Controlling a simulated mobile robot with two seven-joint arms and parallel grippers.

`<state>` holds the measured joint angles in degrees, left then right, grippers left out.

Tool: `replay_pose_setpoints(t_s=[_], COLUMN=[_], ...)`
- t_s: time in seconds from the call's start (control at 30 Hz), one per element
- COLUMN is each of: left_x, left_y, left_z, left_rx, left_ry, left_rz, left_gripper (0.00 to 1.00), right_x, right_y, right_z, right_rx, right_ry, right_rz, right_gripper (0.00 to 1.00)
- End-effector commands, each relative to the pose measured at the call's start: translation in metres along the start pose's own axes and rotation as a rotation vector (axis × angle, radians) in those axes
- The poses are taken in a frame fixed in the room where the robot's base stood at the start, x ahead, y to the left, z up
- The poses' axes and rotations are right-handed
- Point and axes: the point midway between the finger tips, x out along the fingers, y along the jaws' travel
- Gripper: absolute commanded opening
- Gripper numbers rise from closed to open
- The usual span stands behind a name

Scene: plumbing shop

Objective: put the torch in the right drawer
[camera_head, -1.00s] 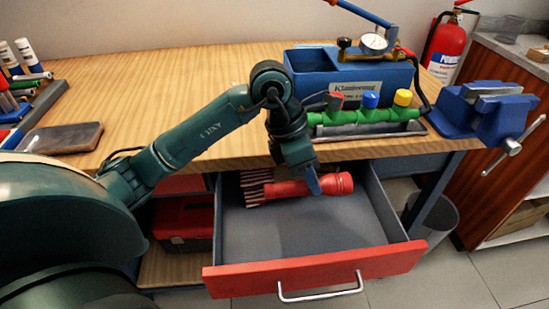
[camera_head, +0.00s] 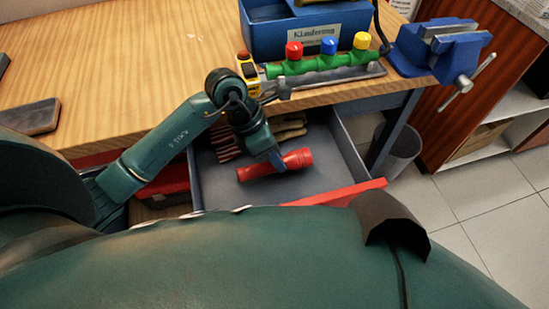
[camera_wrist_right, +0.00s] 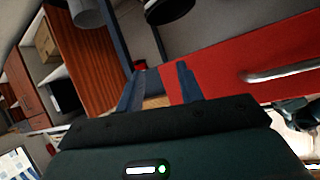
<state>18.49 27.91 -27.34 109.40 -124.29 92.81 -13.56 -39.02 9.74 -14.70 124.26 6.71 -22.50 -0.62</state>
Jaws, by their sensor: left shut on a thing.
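The red torch (camera_head: 297,159) is inside the open drawer (camera_head: 333,160) under the workbench, low over or on its grey floor; I cannot tell if it touches. My left gripper (camera_head: 276,162) points down into the drawer and is shut on the torch's middle. The drawer's red front (camera_head: 345,193) is partly hidden behind my own green arm part. In the right wrist view, the red front (camera_wrist_right: 235,62) and its metal handle (camera_wrist_right: 285,72) show ahead. My right gripper (camera_wrist_right: 161,70) is open and empty, its fingers apart near that front.
Tan gloves (camera_head: 287,130) and a striped item (camera_head: 226,146) lie at the drawer's back. A bin (camera_head: 402,150) stands right of the drawer.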

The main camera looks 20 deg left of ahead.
Motion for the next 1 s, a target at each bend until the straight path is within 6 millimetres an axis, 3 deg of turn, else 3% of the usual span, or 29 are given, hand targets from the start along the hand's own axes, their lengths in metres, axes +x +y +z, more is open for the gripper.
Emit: replay_pose_setpoints(t_s=[0.1, 0.47, 0.5, 0.77, 1.0], left_x=[0.015, 0.020, 0.020, 0.019, 0.018], left_y=[0.004, 0.006, 0.006, 0.005, 0.005], left_z=[-0.006, -0.009, -0.009, -0.008, -0.008], left_rx=[-0.003, 0.000, 0.000, 0.000, 0.000], left_ry=[-0.001, -0.001, 0.001, 0.000, 0.000], left_rz=[-0.002, 0.001, 0.001, 0.000, 0.000], left_gripper=[0.00, 0.00, 0.26, 0.47, 0.47], right_x=[0.000, 0.002, 0.002, 0.001, 0.001], right_y=[0.000, 0.001, 0.001, 0.000, 0.000], right_z=[0.001, 0.003, 0.003, 0.001, 0.000], right_rx=[0.002, 0.004, 0.006, 0.007, 0.007], right_ry=[0.001, 0.002, 0.002, 0.004, 0.004], right_rz=[0.000, -0.001, -0.001, -0.001, -0.001], right_gripper=[0.37, 0.37, 0.37, 0.37, 0.37])
